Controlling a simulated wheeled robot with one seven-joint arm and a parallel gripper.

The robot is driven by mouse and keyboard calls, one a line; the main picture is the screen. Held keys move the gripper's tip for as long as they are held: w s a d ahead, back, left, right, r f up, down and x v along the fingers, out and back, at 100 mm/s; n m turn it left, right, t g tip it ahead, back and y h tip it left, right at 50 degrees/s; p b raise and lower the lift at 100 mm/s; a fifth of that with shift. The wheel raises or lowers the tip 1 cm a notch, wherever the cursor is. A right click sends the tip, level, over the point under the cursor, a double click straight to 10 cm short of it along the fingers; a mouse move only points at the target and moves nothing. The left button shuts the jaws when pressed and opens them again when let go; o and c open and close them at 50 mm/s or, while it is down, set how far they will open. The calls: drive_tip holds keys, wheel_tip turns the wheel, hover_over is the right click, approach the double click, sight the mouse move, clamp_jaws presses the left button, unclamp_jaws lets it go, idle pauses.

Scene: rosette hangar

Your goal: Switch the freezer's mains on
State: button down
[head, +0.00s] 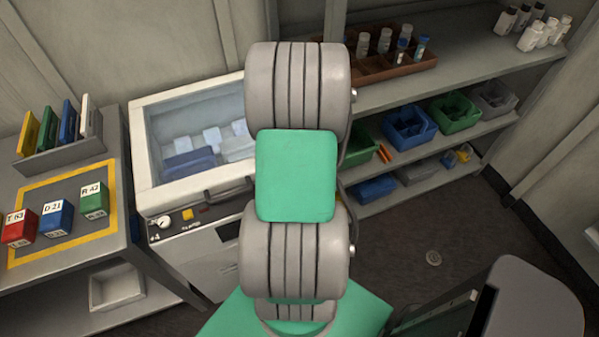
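The freezer (139,170) is a pale chest unit with a glass lid (190,120), standing left of centre in the head view. The lid is down, and pale and dark blue packs show through the glass. The front panel below the handle (205,203) carries a round dial (163,222), a small yellow part (187,214) and small dark markings. I cannot tell which part is the mains switch or how it is set. My grey and green arm hides the freezer's right side. My gripper is not in view.
A table (45,265) at left holds red, blue and green blocks within a yellow outline, and a rack (65,155) of coloured upright pieces. Shelves (465,70) at right hold bottles and bins.

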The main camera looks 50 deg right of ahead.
drive_tip(key=shift+f+b, duration=0.7)
drive_tip(key=shift+f, duration=0.2)
idle(0.9)
drive_tip(key=shift+r, duration=0.1)
wheel_tip(320, 180, up, 7)
drive_tip(key=p, duration=0.5)
idle(0.4)
